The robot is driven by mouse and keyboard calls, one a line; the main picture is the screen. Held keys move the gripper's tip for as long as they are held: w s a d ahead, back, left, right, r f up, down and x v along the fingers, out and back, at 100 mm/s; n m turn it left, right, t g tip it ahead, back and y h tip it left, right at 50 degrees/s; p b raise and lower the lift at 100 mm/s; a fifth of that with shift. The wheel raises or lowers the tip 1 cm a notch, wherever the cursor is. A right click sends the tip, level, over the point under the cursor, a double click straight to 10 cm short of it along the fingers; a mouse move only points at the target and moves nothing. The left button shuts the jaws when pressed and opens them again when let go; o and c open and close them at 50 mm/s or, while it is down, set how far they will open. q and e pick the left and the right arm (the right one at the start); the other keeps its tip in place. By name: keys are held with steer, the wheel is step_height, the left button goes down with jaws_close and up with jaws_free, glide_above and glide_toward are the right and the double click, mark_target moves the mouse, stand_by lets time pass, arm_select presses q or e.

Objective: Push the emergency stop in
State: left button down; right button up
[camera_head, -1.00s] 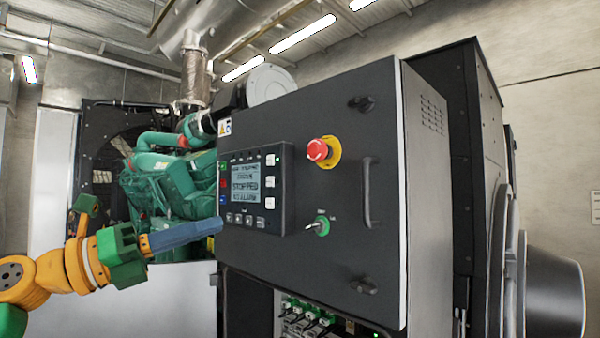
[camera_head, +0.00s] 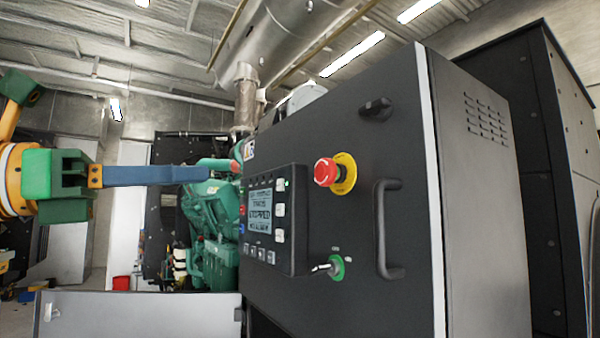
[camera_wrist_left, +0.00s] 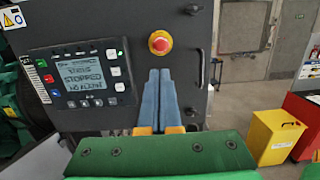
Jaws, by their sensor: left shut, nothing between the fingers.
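The emergency stop (camera_head: 326,172) is a red mushroom button on a yellow round base on the dark control cabinet door. It also shows in the left wrist view (camera_wrist_left: 160,43), just beyond my fingertips. My left gripper (camera_head: 236,166) comes in from the left with its blue fingers shut and empty. In the head view its tips are left of the button, near the top of the control panel. In the wrist view the tips (camera_wrist_left: 160,72) point at the area just below the button, apparently apart from it.
The control panel (camera_head: 270,220), its display reading STOPPED, is left of the button. A green key switch (camera_head: 337,267) is below, and a black door handle (camera_head: 386,230) stands out at the right. A yellow bin (camera_wrist_left: 275,137) is on the floor at right.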

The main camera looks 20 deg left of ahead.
arm_select(q)
steer(key=p, duration=0.2)
glide_toward(318, 173)
steer(key=p+x, duration=0.2)
steer(key=x, duration=0.4)
steer(key=shift+w+d+r, duration=0.1)
steer(key=shift+d+r, duration=0.05)
steer(key=shift+w+d, duration=0.25)
steer(key=shift+w, duration=0.05)
